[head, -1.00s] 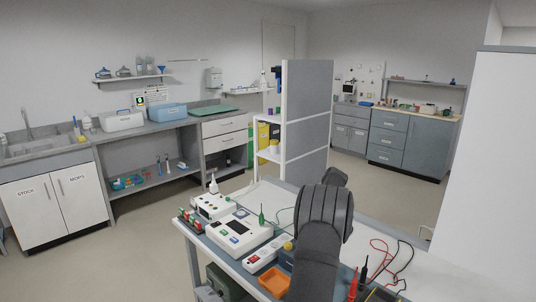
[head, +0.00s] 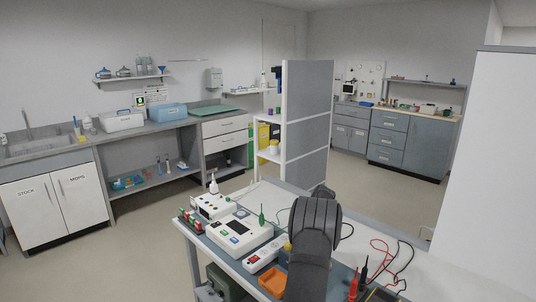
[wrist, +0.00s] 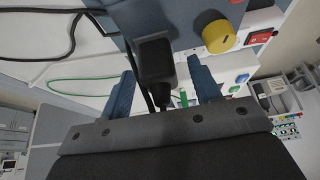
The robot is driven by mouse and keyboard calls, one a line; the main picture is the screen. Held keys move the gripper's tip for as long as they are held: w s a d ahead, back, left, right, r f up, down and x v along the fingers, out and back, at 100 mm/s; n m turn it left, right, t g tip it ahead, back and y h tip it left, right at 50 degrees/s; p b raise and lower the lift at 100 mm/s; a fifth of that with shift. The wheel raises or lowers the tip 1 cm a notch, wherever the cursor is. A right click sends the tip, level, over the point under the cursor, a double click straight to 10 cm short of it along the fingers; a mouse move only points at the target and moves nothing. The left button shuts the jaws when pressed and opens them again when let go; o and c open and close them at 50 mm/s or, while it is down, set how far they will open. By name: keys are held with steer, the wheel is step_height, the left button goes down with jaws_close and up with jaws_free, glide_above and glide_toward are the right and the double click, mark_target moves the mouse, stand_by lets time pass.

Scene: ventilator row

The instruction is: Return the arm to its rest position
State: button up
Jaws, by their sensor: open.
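My arm (head: 312,240) rises over the near bench in the head view, and its links hide most of my gripper there. In the wrist view my gripper (wrist: 160,68) shows two blue fingers standing apart. A black plug-like block (wrist: 155,62) with a black cable shows between and beyond the fingers. I cannot tell whether it touches them. The bench top and devices lie beyond the fingers.
White devices (head: 240,232), a power strip (head: 264,255) and an orange tray (head: 273,283) lie left of my arm. Red and black leads (head: 378,262) lie to its right. A yellow knob (wrist: 216,32) shows in the wrist view. A grey partition (head: 307,115) stands behind the bench.

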steer(key=v, duration=1.8)
steer(key=x, duration=1.8)
step_height(320, 180, up, 7)
steer(key=shift+f, duration=0.2)
steer(key=shift+r, duration=0.7)
steer(key=o, duration=0.9)
steer(key=s+d+h, duration=0.2)
steer(key=s, duration=0.7)
steer(key=s+d+h, duration=0.2)
steer(key=s+h, duration=0.1)
steer(key=s, duration=0.6)
steer(key=shift+t, duration=0.4)
steer(key=x, duration=0.9)
steer(key=shift+a+f, duration=0.15)
steer(key=shift+f, duration=0.05)
